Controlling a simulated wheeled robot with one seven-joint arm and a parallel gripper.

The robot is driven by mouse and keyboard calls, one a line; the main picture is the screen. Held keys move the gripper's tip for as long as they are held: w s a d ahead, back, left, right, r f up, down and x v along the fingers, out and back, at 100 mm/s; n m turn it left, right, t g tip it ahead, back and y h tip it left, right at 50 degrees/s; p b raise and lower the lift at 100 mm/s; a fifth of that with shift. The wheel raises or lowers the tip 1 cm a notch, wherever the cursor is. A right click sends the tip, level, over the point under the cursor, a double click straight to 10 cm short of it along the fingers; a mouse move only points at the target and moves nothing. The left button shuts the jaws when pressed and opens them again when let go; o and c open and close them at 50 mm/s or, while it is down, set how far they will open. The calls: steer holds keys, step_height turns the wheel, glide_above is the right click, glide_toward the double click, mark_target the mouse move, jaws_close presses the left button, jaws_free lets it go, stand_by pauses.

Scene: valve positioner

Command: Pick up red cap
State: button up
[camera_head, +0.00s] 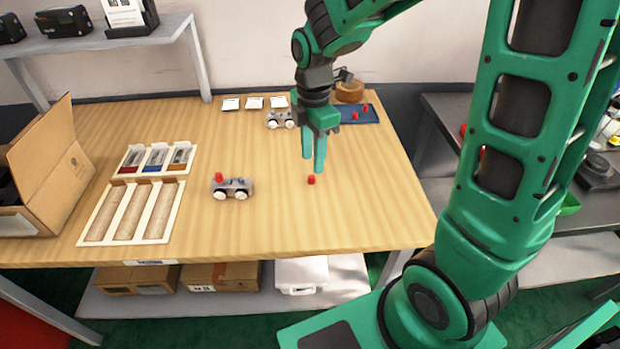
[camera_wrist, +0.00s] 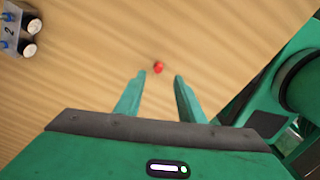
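A small red cap (camera_head: 311,180) stands alone on the wooden table, near its front right. In the wrist view the red cap (camera_wrist: 158,67) lies just beyond the fingertips, in line with the gap between them. My gripper (camera_head: 314,166) points down above the table, behind and a little above the cap. In the wrist view my gripper (camera_wrist: 161,75) is open, with nothing between its two green fingers. It does not appear to touch the cap.
A valve positioner (camera_head: 232,188) with a red cap on it sits left of the gripper; another (camera_head: 281,119) stands behind. A blue tray (camera_head: 372,115) holds small red parts at back right. Compartment trays (camera_head: 132,211) and an open carton (camera_head: 58,165) are on the left. Table around the cap is clear.

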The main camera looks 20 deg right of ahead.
mark_target(311, 176)
steer(key=shift+w+a+f, duration=0.1)
steer(key=shift+w+f, duration=0.05)
steer(key=shift+f, duration=1.3)
steer(key=shift+w+f, duration=0.1)
steer(key=shift+f, duration=1.35)
steer(key=shift+c, duration=0.4)
jaws_close()
